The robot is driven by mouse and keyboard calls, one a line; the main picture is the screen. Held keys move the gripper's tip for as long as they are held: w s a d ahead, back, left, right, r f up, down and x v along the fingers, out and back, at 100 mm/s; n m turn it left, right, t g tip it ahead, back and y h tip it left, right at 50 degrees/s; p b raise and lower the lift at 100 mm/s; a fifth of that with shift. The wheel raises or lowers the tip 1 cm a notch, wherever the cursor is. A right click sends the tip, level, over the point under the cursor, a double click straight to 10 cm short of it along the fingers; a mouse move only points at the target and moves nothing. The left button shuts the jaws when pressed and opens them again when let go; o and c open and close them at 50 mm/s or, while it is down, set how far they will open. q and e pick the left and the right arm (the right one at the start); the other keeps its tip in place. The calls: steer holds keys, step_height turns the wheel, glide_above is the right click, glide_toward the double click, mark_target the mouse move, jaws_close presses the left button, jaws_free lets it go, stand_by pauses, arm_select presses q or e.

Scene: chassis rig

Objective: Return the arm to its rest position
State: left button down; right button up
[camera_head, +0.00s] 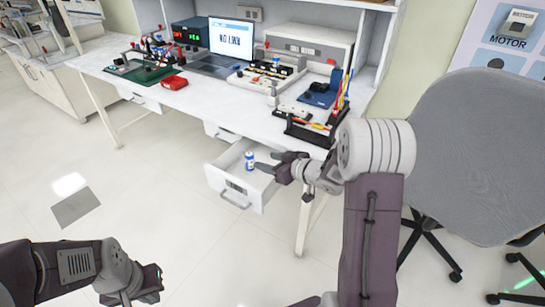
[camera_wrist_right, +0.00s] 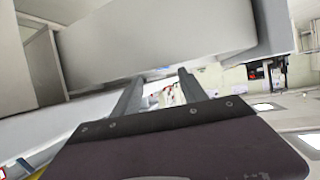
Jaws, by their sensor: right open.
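My right arm reaches up from the bottom of the head view, and its gripper (camera_head: 278,166) is beside and partly in front of an open drawer (camera_head: 226,185) under the workbench. In the right wrist view the two fingers of this gripper (camera_wrist_right: 160,86) stand apart with nothing between them. A pale panel fills much of that view beyond the fingers. My left gripper (camera_head: 152,286) is low at the left over the floor, away from the bench; its finger gap does not show clearly.
A small blue and white cylinder (camera_head: 250,160) stands in the drawer near the right gripper. A grey chair (camera_head: 470,150) stands at right. The floor at left is clear.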

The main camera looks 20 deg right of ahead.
arm_select(q)
steer(key=shift+r, duration=0.3)
arm_select(e)
steer(key=shift+v, duration=0.9)
